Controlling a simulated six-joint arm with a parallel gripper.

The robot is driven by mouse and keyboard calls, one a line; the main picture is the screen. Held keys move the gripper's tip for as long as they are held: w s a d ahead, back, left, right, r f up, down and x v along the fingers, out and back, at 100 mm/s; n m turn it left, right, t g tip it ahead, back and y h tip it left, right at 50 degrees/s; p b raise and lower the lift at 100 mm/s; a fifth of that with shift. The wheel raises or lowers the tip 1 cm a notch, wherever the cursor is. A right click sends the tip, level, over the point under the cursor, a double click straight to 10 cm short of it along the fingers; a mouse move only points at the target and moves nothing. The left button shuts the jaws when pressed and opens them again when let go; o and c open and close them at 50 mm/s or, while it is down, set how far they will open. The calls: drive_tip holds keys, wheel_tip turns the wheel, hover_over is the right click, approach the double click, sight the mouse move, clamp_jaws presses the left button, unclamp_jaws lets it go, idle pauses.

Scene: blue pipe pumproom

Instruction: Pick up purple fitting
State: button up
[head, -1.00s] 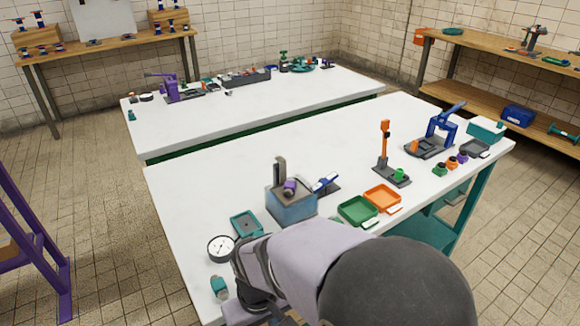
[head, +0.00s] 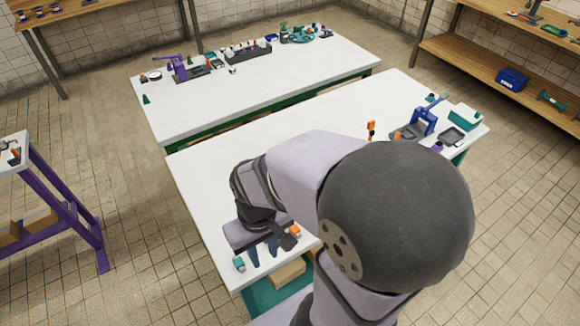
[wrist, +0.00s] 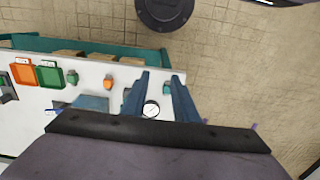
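A small purple piece (head: 437,147), which looks like the purple fitting, stands on the near white bench by the dark tray in the head view. It is small and partly hidden by my arm. I cannot make it out in the wrist view. My gripper (head: 264,258) is at the near left corner of this bench, far from that piece. In the wrist view my gripper (wrist: 161,75) has its two blue fingers apart with nothing held between them. A white gauge (wrist: 151,109) shows below, between the fingers.
A teal fitting (head: 239,263) is left of my fingers and an orange fitting (head: 295,231) to the right. Green (wrist: 49,75) and orange trays (wrist: 22,72) lie along the bench edge. A blue press (head: 424,121) and teal box (head: 465,117) stand at the far right.

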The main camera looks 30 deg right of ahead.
wheel_tip(320, 180, up, 8)
drive_tip(key=p, duration=0.6)
drive_tip(key=w+a+f+m+t+b, duration=0.1)
drive_tip(key=w+f+t+b, duration=0.4)
drive_tip(key=w+b, duration=0.45)
drive_tip(key=w+f+m+t+b, duration=0.1)
drive_tip(key=w+f+t+b, duration=0.3)
drive_tip(key=w+f+b, duration=0.5)
drive_tip(key=shift+w+d+f+m+h+b, duration=0.45)
drive_tip(key=shift+d+f+m+h+b, duration=0.95)
drive_tip(key=shift+d+b, duration=2.2)
drive_tip(key=shift+w+d+f+m+h+b, duration=0.5)
drive_tip(key=shift+d+f+m+h+b, duration=0.95)
drive_tip(key=shift+d+b, duration=2.15)
drive_tip(key=shift+w+d+f+m+h+b, duration=0.55)
drive_tip(key=shift+d+f+h+b, duration=0.9)
drive_tip(key=shift+d+b, duration=2.15)
drive_tip(key=shift+w+d+r+t+h+b, duration=0.1)
drive_tip(key=shift+w+r+t+h+b, duration=0.2)
drive_tip(key=shift+h+b, duration=0.2)
